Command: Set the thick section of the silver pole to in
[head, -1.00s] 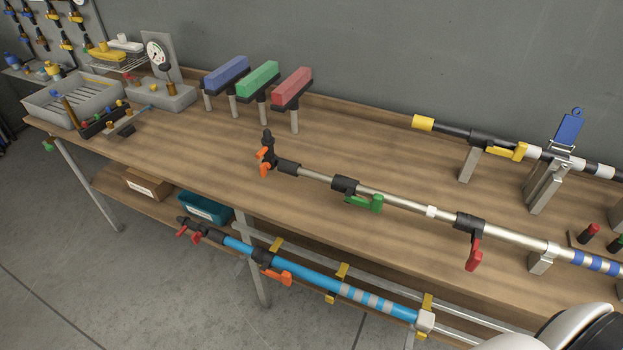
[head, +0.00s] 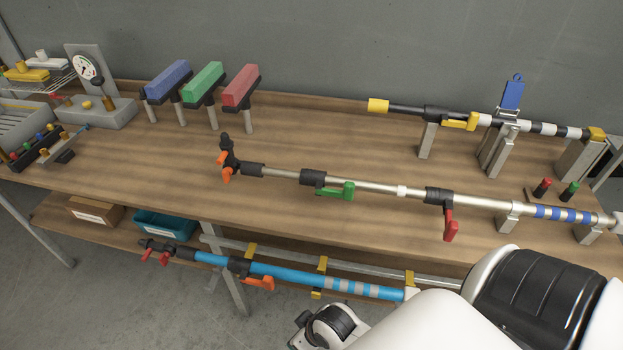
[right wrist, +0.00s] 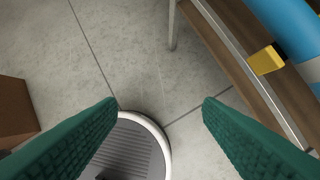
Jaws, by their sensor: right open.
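The silver pole (head: 375,187) lies along the front of the bench top in the head view. It has a black head with orange levers at its left end, a collar with a green lever (head: 348,190), and a collar with a red lever (head: 451,229). Its thick section (head: 484,203) runs right of the red-lever collar to a blue-banded part on grey supports. My right gripper (right wrist: 160,105) shows its two green fingers apart and empty in the right wrist view, above the floor. My right arm is at the lower right of the head view. My left gripper is not in view.
A black-and-white pole (head: 545,128) with a yellow lever stands on supports behind. A blue pole (head: 300,275) lies below the front edge, and shows at the top right of the wrist view. Blue, green and red blocks (head: 203,82) stand on posts at the back.

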